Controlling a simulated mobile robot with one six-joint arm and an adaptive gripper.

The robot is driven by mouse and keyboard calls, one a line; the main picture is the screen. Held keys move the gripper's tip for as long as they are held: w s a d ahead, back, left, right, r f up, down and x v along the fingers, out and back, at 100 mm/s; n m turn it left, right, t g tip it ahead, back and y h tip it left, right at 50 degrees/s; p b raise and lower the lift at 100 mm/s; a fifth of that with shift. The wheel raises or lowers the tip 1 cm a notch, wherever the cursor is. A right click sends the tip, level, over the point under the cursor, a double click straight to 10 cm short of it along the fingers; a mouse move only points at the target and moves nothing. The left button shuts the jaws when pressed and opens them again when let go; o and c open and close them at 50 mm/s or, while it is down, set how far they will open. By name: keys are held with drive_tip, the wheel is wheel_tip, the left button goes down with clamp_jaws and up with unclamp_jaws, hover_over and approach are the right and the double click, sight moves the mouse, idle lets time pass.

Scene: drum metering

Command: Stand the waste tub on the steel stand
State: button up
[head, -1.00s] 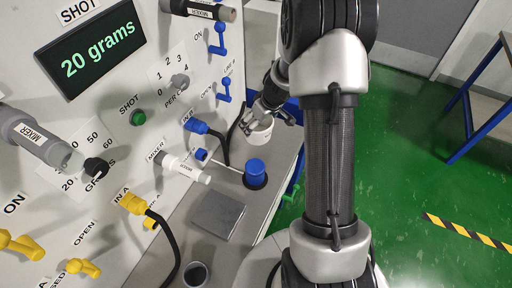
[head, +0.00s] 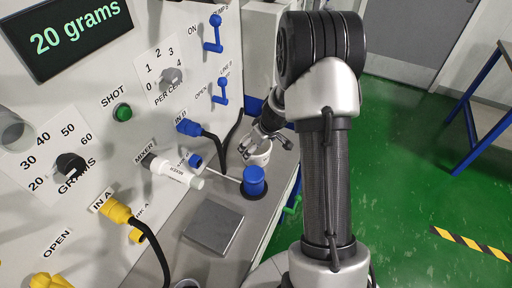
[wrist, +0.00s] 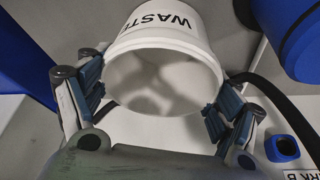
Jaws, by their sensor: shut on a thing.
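The white waste tub (head: 260,155) is at the far end of the grey bench in the head view, beyond the blue cylinder. In the wrist view the tub (wrist: 155,45) shows its "WASTE" label and its pale, empty-looking inside. My gripper (wrist: 162,98) has a finger pad on each side of the tub's rim and is shut on it. In the head view my gripper (head: 266,143) partly covers the tub. I cannot tell whether the tub's base touches the bench. The steel stand (head: 214,228), a flat grey square plate, lies nearer on the bench with nothing on it.
A blue cylinder (head: 254,181) on a dark round base stands between tub and stand. A white mixer tube (head: 174,171) and a thin rod project from the panel. A black cable (head: 213,138) hangs from the blue IN B plug (head: 188,127). The panel (head: 100,150) walls the left.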

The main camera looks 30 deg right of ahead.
drive_tip(key=shift+f, duration=0.1)
drive_tip(key=o, duration=1.1)
